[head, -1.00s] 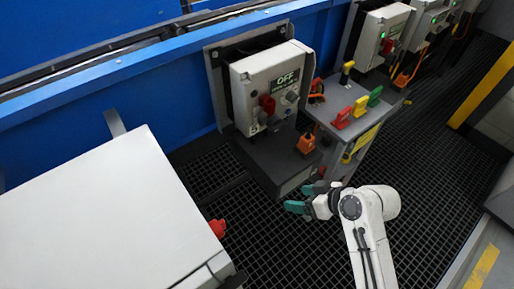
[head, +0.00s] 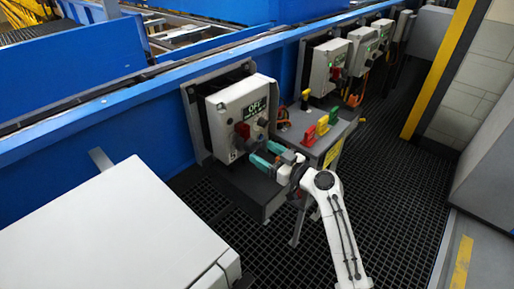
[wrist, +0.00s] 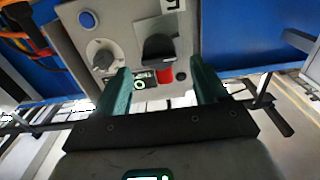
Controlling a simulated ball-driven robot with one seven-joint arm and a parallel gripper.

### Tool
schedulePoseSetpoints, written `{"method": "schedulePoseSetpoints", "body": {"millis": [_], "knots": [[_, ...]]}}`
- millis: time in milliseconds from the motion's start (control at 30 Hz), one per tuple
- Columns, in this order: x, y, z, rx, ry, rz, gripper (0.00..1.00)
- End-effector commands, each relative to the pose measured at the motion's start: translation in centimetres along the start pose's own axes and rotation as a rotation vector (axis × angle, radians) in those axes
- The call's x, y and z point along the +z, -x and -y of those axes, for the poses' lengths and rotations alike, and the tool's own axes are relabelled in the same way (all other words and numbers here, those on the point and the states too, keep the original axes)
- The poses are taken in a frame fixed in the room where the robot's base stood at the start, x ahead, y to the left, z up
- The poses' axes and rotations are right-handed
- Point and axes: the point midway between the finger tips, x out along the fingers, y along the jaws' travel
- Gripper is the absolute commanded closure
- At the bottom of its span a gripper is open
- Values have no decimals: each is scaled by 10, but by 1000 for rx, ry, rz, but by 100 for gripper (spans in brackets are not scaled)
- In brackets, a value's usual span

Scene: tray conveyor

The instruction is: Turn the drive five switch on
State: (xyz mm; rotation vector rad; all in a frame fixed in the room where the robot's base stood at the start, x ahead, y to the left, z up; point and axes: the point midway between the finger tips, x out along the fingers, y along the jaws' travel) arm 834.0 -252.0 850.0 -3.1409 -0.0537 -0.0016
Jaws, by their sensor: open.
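The nearest drive box (head: 228,105) is a light grey cabinet on the blue conveyor side. Its display (head: 257,108) reads OFF in the head view. A switch with a red part (head: 243,130) is on its front; in the wrist view a dark handle (wrist: 158,47) shows with red beside it. My gripper (head: 262,155) is open in front of the box's lower front. In the wrist view its teal fingers (wrist: 158,75) lie either side of the switch, apart from the handle and empty.
A grey stand with red (head: 310,135), yellow and green handles is just right of my gripper. More drive boxes (head: 328,65) line the conveyor. A white cabinet (head: 110,235) fills the lower left.

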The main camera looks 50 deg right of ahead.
Motion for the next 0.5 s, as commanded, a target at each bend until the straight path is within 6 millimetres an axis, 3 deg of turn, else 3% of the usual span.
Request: {"method": "schedulePoseSetpoints", "body": {"millis": [200, 500], "knots": [[-1, -28, 0, 0, 1, 1, 28], [0, -36, 0, 0, 1, 1, 28]]}}
